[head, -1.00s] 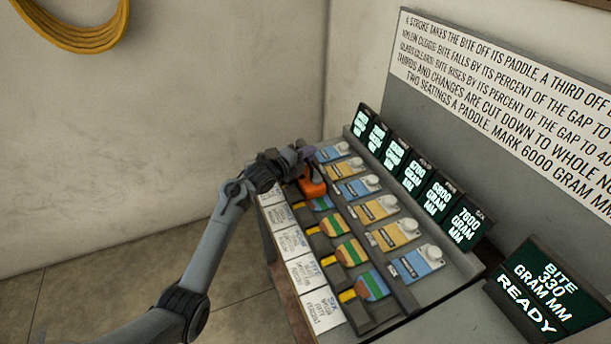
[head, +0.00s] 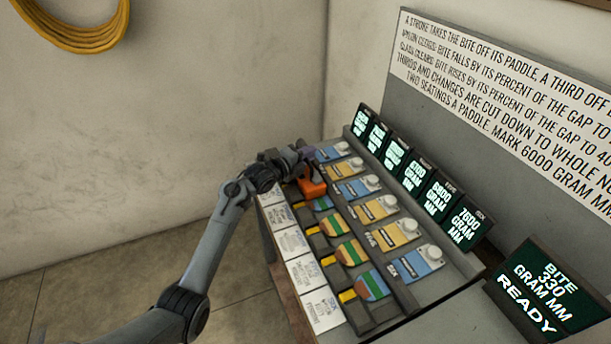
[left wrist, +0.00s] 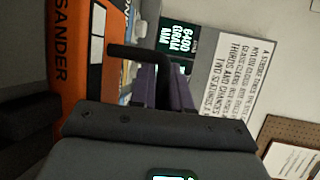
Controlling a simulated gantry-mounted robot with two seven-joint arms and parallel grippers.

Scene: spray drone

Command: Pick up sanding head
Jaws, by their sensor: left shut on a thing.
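The sanding head is an orange tool (head: 313,187) at the far left end of the sloped bench in the head view. In the left wrist view its orange side, lettered SANDER (left wrist: 75,70), stands at the left with a dark bar beside it. My left gripper (head: 300,155) is at the tool, its purple fingers (left wrist: 165,88) closed by the dark bar. I take it to be shut on the sanding head; the contact is partly hidden. I cannot tell whether the tool is clear of the bench. My right gripper is not in view.
The bench holds a row of blue and yellow cards with round knobs (head: 408,229), several green-and-orange paddles (head: 351,252) and white labels (head: 322,309). Dark display screens (head: 437,198) line the back. A larger screen (head: 545,290) reads BITE 330 GRAM MM READY. The floor at left is clear.

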